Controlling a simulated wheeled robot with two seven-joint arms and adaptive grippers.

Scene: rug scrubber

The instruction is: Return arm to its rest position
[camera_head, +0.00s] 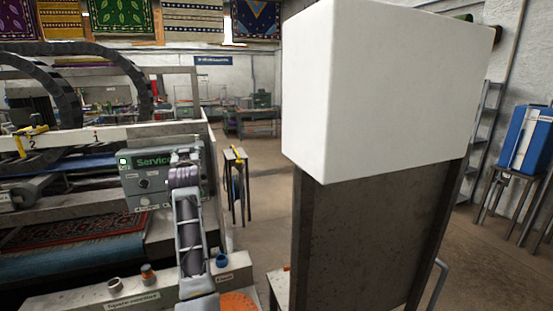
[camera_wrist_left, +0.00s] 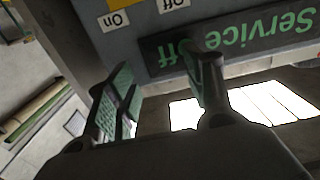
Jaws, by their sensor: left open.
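My left arm (camera_head: 192,240) rises from the bottom of the head view. Its gripper (camera_head: 186,165) is in front of the right part of a grey control panel (camera_head: 143,183) with a green "Service" sign (camera_head: 150,161). In the left wrist view the two green-padded fingers (camera_wrist_left: 160,88) are apart, with nothing between them. The sign (camera_wrist_left: 245,48) shows upside down there, beside "On" (camera_wrist_left: 115,20) and "Off" labels. One finger overlaps the sign; I cannot tell whether it touches. My right gripper is not in view.
A large white box on a dark post (camera_head: 365,240) blocks the middle right. A rug (camera_head: 60,235) lies in the machine at left. A ledge with a blue knob (camera_head: 221,260) and an orange-topped knob (camera_head: 148,273) runs below the panel. A small stand (camera_head: 237,160) is behind.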

